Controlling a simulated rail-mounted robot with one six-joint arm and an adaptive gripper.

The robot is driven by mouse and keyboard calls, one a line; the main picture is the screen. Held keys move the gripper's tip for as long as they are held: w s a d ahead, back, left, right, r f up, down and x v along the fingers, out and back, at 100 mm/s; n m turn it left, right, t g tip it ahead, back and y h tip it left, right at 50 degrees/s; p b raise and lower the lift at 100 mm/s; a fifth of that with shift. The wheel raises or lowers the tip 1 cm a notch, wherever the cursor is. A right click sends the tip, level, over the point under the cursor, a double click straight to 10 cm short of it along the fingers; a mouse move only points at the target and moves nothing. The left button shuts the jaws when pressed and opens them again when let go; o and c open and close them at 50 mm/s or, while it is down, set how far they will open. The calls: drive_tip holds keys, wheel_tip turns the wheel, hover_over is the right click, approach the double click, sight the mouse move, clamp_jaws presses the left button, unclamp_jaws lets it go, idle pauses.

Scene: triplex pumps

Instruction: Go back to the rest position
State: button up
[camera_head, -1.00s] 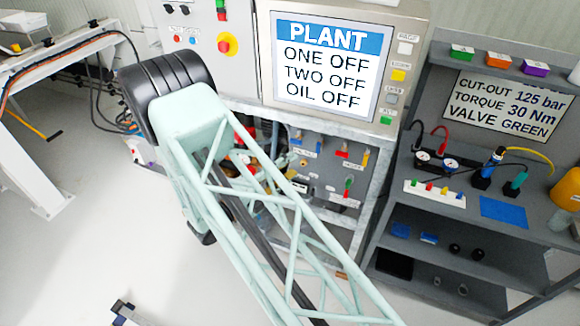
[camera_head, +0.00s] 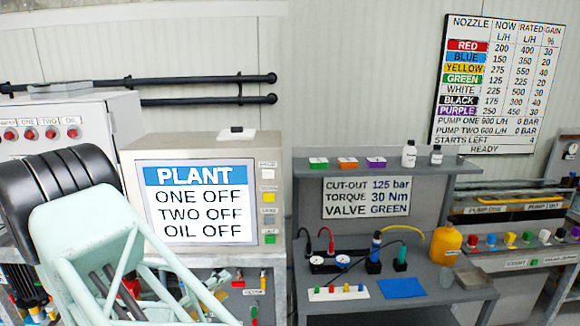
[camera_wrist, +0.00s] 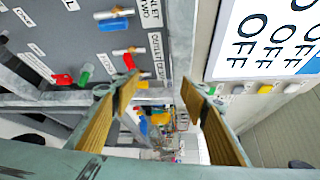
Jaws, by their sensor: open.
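My gripper (camera_wrist: 158,108) shows only in the wrist view, with its two tan-padded fingers spread apart. Nothing is between the pads. Beyond the fingers is a grey valve panel (camera_wrist: 85,35) with blue, red and green levers, and a cluttered area below it that is too small to read. The plant screen (camera_wrist: 265,45) is at the upper right of that view, turned sideways. In the head view, my pale green lattice arm is at the lower left, in front of the plant cabinet. The plant screen (camera_head: 198,202) reads ONE OFF, TWO OFF, OIL OFF. My gripper is out of the head view.
A grey shelf bench (camera_head: 450,290) at centre right holds gauges, a blue mat (camera_head: 402,288) and an orange jug (camera_head: 446,243). A nozzle table board (camera_head: 497,88) hangs on the wall. A cabinet with red buttons (camera_head: 70,112) stands at left, close behind my arm.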

drive_tip(key=s+d+r+m+g, duration=0.25)
drive_tip(key=d+r+m, duration=0.3)
drive_tip(key=d, duration=0.65)
drive_tip(key=s+d+r+m+g+h, duration=0.1)
drive_tip(key=d+r+m+g, duration=0.5)
drive_tip(key=d, duration=0.6)
drive_tip(key=s+d+r+m+g, duration=0.1)
drive_tip(key=d+r+m, duration=0.5)
drive_tip(key=d, duration=0.6)
drive_tip(key=s+d+r+m+g+y+b, duration=0.1)
drive_tip(key=s+d+r+m, duration=0.3)
drive_tip(key=s+d, duration=0.25)
drive_tip(key=s+d+r+m+g+y, duration=0.2)
drive_tip(key=s+d+r+m, duration=0.15)
drive_tip(key=s+d, duration=0.3)
drive_tip(key=s+a+r+m+t+y, duration=0.1)
drive_tip(key=s+a+r+m+y, duration=0.2)
drive_tip(key=s+m, duration=0.7)
drive_tip(key=s+a+r+m+t+y+b, duration=0.1)
drive_tip(key=s+a+r+m+y, duration=0.2)
drive_tip(key=s+m, duration=0.7)
drive_tip(key=s+y, duration=0.1)
drive_tip(key=s, duration=0.4)
drive_tip(key=shift+a, duration=0.4)
